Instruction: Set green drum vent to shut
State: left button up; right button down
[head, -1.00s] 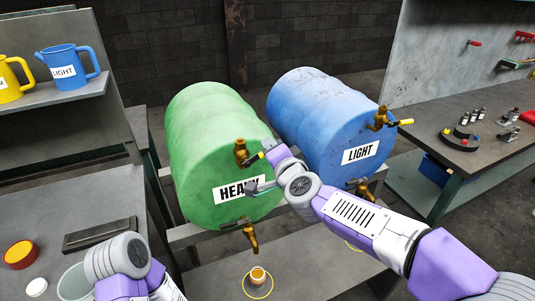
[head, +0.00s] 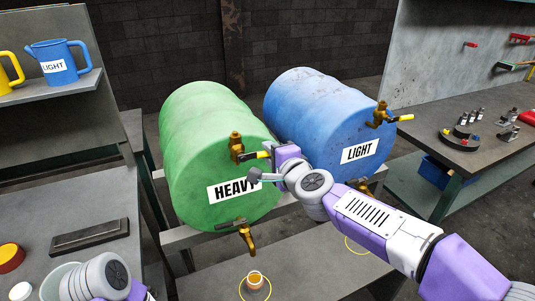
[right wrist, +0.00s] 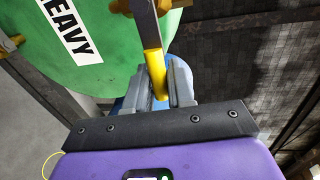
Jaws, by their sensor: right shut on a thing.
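The green drum (head: 190,150), labelled HEAVY, lies on its side on a rack. Its vent (head: 236,146) is a brass valve high on the front face; its lever (head: 254,156) points right, about level. My right gripper (head: 272,154) is at the lever's outer end. In the right wrist view the yellow lever grip (right wrist: 155,72) lies between the fingers of the right gripper (right wrist: 167,84), which is shut on it. The left wrist shows at the lower left; its fingers are not visible.
The blue drum (head: 315,120), labelled LIGHT, lies to the right with its own valves. The green drum's lower tap (head: 246,238) is above a small amber-filled jar (head: 255,280). A blue jug (head: 62,63) stands on the left shelf. A pale cup (head: 52,280) is beside my left wrist.

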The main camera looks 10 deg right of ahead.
jog(key=shift+f, duration=0.1)
jog(key=c, duration=1.1)
grip_release()
jog(key=p+v, duration=0.1)
jog(key=v, duration=0.6)
jog(key=shift+s+p, duration=0.3)
jog(key=shift+p, duration=0.05)
jog(key=shift+d, duration=0.1)
